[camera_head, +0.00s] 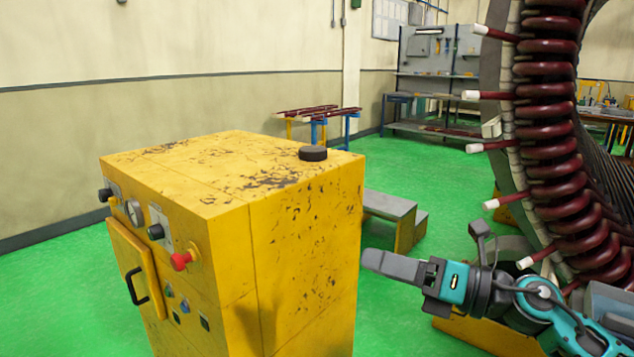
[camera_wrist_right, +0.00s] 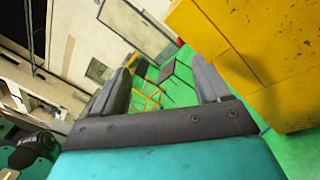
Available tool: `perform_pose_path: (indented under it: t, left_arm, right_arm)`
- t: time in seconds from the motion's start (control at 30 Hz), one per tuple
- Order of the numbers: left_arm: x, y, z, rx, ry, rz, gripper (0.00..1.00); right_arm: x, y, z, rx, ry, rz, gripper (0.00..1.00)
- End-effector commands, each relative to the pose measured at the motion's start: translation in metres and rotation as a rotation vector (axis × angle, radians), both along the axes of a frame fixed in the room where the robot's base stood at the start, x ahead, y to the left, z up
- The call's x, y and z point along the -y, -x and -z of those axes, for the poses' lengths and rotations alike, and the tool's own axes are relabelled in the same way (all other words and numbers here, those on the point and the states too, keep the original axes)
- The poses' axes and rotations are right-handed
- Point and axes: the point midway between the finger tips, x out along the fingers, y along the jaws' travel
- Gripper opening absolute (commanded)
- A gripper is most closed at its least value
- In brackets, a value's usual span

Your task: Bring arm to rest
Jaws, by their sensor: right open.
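My right gripper (camera_head: 392,266) comes in from the right in the head view, beside the right face of the yellow cabinet (camera_head: 305,255). In the right wrist view the two fingers of this gripper (camera_wrist_right: 163,82) stand apart with nothing between them. The teal right arm (camera_head: 540,300) reaches in front of the stator (camera_head: 545,130). Whether the fingertips touch the cabinet is hard to tell in the head view; in the wrist view a gap shows between the right finger and the yellow surface. My left gripper is not in view.
A black round disc (camera_head: 313,153) lies on the cabinet top. A red knob (camera_head: 180,261) and a black handle (camera_head: 136,286) stick out of its front. White-tipped coil ends jut from the stator. Grey steps (camera_head: 392,215) stand behind the cabinet. Green floor (camera_head: 440,180) is clear beyond.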

Motion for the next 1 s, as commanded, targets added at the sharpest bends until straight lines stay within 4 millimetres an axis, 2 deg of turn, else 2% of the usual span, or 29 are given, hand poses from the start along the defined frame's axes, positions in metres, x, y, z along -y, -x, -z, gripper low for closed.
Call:
perform_pose_path:
  t: [0.03,0.1,0.23,0.37,0.47,0.57,0.7,0.8,1.0]
  left_arm:
    - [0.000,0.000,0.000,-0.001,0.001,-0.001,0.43]
    - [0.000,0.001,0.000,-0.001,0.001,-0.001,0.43]
    - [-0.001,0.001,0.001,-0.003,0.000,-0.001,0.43]
    - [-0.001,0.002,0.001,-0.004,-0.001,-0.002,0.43]
    - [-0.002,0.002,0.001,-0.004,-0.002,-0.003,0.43]
    - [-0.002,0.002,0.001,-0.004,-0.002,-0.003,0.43]
    - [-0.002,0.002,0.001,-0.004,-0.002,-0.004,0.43]
    - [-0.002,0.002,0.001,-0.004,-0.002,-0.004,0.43]
    - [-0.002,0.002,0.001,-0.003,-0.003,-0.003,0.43]
  right_arm:
    - [-0.004,0.003,-0.006,-0.056,-0.142,0.050,0.76]
    - [-0.001,0.002,-0.014,-0.142,-0.331,0.137,0.76]
    - [0.022,-0.002,-0.012,-0.335,-0.661,0.323,0.76]
    - [0.056,0.000,0.016,-0.570,-0.957,0.537,0.76]
    - [0.082,0.012,0.053,-0.768,-1.154,0.723,0.76]
    - [0.103,0.035,0.099,-0.980,-1.323,0.923,0.76]
    - [0.117,0.087,0.163,-1.273,-1.491,1.211,0.76]
    - [0.119,0.125,0.194,-1.437,-1.550,1.380,0.76]
    - [0.114,0.188,0.230,-1.673,-1.590,1.637,0.76]
